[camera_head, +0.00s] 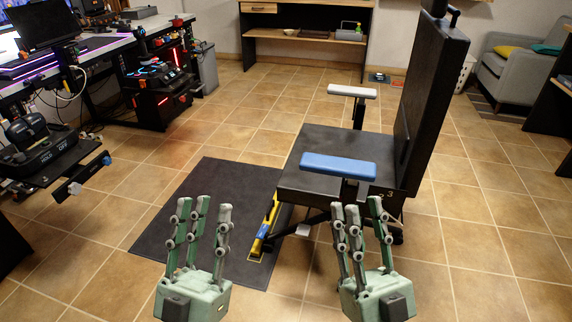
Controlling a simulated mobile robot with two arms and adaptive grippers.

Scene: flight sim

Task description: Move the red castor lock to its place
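I cannot make out a red castor lock in this view. A black seat (320,145) with a tall backrest, a blue armrest (338,166) and a white armrest (352,91) stands ahead, right of centre. At its lower left is a yellow bar (272,213) with a blue part, close to the floor. The seat's base is partly hidden by the seat and my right gripper. My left gripper (203,207) is open and empty in front of the dark mat. My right gripper (357,206) is open and empty in front of the seat.
A dark mat (190,215) lies on the tiled floor left of the seat. A desk (100,50) with screens and a red-lit computer case (160,85) stands at the left. A shelf (300,38) is at the back, a grey armchair (515,75) at the right. Open floor lies between.

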